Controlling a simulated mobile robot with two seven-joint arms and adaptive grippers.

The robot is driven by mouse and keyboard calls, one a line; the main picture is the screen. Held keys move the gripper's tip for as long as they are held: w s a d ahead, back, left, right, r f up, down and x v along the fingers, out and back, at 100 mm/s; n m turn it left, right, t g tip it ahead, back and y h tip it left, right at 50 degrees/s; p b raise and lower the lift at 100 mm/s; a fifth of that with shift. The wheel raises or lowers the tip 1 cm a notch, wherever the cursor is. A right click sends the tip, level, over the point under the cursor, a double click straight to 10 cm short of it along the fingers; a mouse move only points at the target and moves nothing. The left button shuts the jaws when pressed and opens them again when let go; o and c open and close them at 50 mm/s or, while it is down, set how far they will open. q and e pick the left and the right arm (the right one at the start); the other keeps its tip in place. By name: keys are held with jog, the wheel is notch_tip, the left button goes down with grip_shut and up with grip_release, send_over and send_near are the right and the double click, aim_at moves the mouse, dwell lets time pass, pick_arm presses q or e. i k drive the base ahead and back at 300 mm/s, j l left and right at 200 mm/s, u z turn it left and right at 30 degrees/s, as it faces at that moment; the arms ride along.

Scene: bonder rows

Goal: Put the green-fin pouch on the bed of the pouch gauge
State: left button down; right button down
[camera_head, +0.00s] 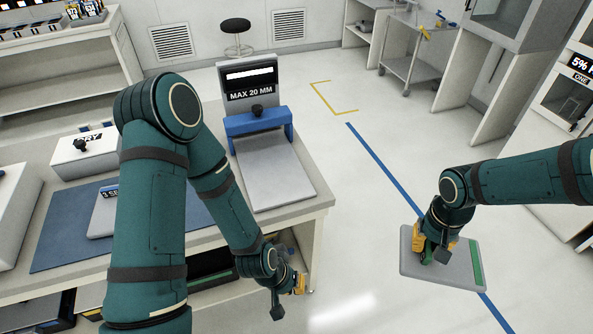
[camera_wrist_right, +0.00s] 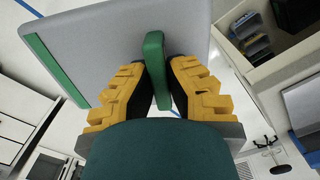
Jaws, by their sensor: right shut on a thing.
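The green-fin pouch (camera_head: 455,265) is a flat grey slab with a green strip along one edge and a green fin. It hangs over the floor at the right in the head view. My right gripper (camera_head: 432,250) is shut on its fin (camera_wrist_right: 154,62), which stands between the yellow fingers in the right wrist view. The pouch gauge (camera_head: 257,120) stands on the table, with a "MAX 20 MM" sign and a blue bridge. Its grey bed (camera_head: 275,172) is bare in front of the bridge. My left gripper (camera_head: 297,283) is small and low beside the table's front; its fingers are unclear.
A blue mat (camera_head: 60,235) with a grey plate lies left of the gauge, partly hidden by my left arm. A white box (camera_head: 85,155) marked "DRY" stands behind it. Open floor (camera_head: 350,220) lies between the table edge and the pouch.

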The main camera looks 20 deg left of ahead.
aim_at(274, 174)
jog(key=i+l+u, duration=0.15)
jog(key=u, duration=0.25)
jog(key=i+l+u, duration=0.1)
jog(key=l+u, duration=1.7)
jog(key=l, duration=0.15)
jog(key=i+l, duration=0.15)
jog(key=i, duration=0.35)
jog(key=i+u, duration=0.05)
